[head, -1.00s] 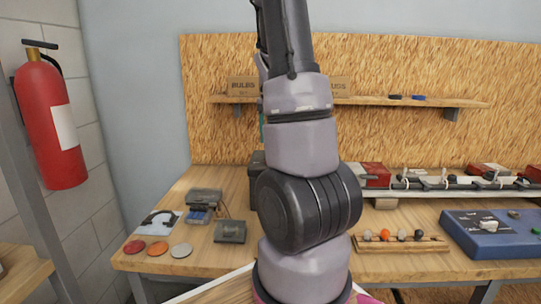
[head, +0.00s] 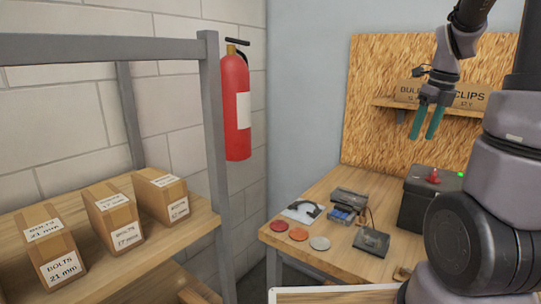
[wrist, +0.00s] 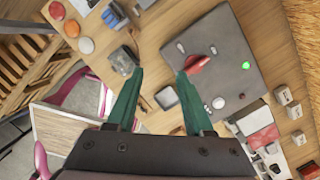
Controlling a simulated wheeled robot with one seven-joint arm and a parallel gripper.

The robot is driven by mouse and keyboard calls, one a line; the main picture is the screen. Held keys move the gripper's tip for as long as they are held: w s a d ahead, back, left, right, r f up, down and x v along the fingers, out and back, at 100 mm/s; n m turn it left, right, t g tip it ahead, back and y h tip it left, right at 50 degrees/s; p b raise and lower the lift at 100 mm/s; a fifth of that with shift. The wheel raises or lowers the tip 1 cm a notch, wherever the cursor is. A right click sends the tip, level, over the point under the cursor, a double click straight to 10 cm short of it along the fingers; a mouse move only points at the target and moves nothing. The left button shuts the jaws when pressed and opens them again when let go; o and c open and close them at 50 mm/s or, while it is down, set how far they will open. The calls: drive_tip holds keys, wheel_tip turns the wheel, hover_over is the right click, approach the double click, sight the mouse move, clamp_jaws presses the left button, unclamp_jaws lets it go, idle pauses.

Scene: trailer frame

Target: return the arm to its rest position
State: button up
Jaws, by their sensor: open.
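My gripper (head: 427,122) shows at the upper right of the head view, with two teal fingers pointing down. It is open and empty, above the workbench (head: 330,195) and left of my arm's large joints. In the wrist view my gripper (wrist: 157,97) has its fingers apart, with bare bench and small items below between them. A dark box with a red switch and a green light (head: 433,185) stands on the bench below and beside the gripper. It also shows in the wrist view (wrist: 225,50).
Bolt boxes (head: 115,215) stand on a shelf rack (head: 210,110) at left. A fire extinguisher (head: 236,108) hangs on the wall. Coloured discs (head: 299,233) and small devices (head: 371,241) lie on the bench. A wall shelf (head: 385,103) with cartons is behind the gripper.

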drive_tip(key=s+a+r+n+t, duration=0.1)
drive_tip(key=s+a+r+n, duration=0.2)
drive_tip(key=n, duration=0.7)
drive_tip(key=s+a+r+n+t, duration=0.2)
drive_tip(key=s+a+r+n, duration=0.1)
drive_tip(key=s+a+n, duration=0.3)
drive_tip(key=s+a+r+n+t+y, duration=0.1)
drive_tip(key=s+a+r+n+t, duration=0.1)
drive_tip(key=a+n, duration=0.5)
drive_tip(key=s+r+n, duration=0.1)
drive_tip(key=s+n, duration=0.1)
drive_tip(key=n, duration=0.4)
drive_tip(key=shift+s+a+r+n, duration=0.3)
drive_tip(key=shift+a+n, duration=0.1)
drive_tip(key=shift+d, duration=0.15)
